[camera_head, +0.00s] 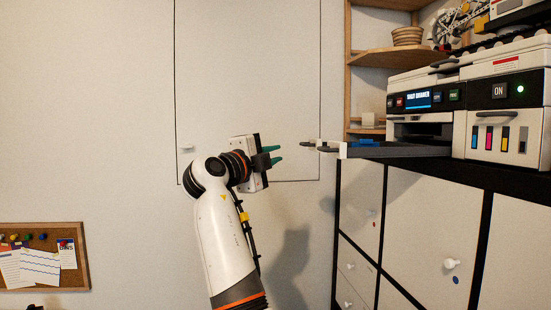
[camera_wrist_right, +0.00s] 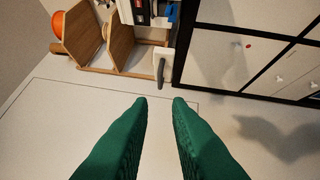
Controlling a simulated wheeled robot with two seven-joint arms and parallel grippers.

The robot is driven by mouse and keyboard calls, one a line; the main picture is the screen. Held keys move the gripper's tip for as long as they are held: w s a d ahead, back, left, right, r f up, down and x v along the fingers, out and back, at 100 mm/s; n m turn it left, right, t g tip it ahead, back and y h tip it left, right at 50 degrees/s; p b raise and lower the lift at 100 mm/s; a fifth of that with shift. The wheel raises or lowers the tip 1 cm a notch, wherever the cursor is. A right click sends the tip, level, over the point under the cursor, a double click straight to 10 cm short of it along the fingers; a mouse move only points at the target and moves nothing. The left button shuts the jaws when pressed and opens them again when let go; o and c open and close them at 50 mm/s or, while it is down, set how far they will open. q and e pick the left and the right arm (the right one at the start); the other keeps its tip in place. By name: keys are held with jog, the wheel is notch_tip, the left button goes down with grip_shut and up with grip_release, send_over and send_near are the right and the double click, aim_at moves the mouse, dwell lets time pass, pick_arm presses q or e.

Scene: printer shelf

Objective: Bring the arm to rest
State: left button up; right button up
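My right gripper (camera_head: 277,155) is raised in front of the white wall, left of the printer. Its green fingers point right toward the printer's drawer. In the right wrist view the two fingers (camera_wrist_right: 160,102) are apart with nothing between them. The printer (camera_head: 480,100) stands on the cabinet at the right, with a lit screen (camera_head: 418,99) that appears to read "SHUT DRAWER". Its grey drawer (camera_head: 390,151) is pulled out to the left, with something blue in it. The drawer front is a little right of my fingertips, apart from them. My left gripper is not in view.
A white cabinet (camera_head: 425,215) with black edges fills the lower right. A wooden shelf (camera_head: 390,58) holding a stack of bowls (camera_head: 407,36) stands behind the printer. A cork board (camera_head: 80,262) hangs at the lower left. The space left of my right arm looks clear.

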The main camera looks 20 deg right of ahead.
dwell(0.3)
jog(key=w+a+f+n+t+y, duration=0.1)
jog(key=w+f+n+y, duration=0.2)
jog(key=f, duration=0.8)
jog(key=w+f+n+y, duration=0.1)
jog(key=w+f+n, duration=0.2)
jog(key=f+n, duration=0.55)
jog(key=w+a+f+n+t+y, duration=0.1)
jog(key=w+f+n+y, duration=0.2)
jog(key=f, duration=1)
jog(key=s+a+f+n+g+y, duration=0.1)
jog(key=s+f+n+g+y, duration=0.25)
jog(key=f, duration=1.45)
jog(key=s+a+f+n+y, duration=0.15)
jog(key=s+f+n, duration=0.4)
jog(key=f, duration=1.35)
jog(key=s+f+n+g+y, duration=0.3)
jog(key=s+f+g, duration=0.1)
jog(key=s+f, duration=1.95)
jog(key=s+d+f+n+g, duration=0.1)
jog(key=s+f, duration=0.3)
jog(key=s, duration=1.4)
jog(key=s+f+n+g+y, duration=0.1)
jog(key=s+f, duration=0.4)
jog(key=s, duration=1.4)
jog(key=shift+d+n+g, duration=0.4)
jog(key=shift+n+g, duration=0.45)
jog(key=shift+n, duration=0.2)
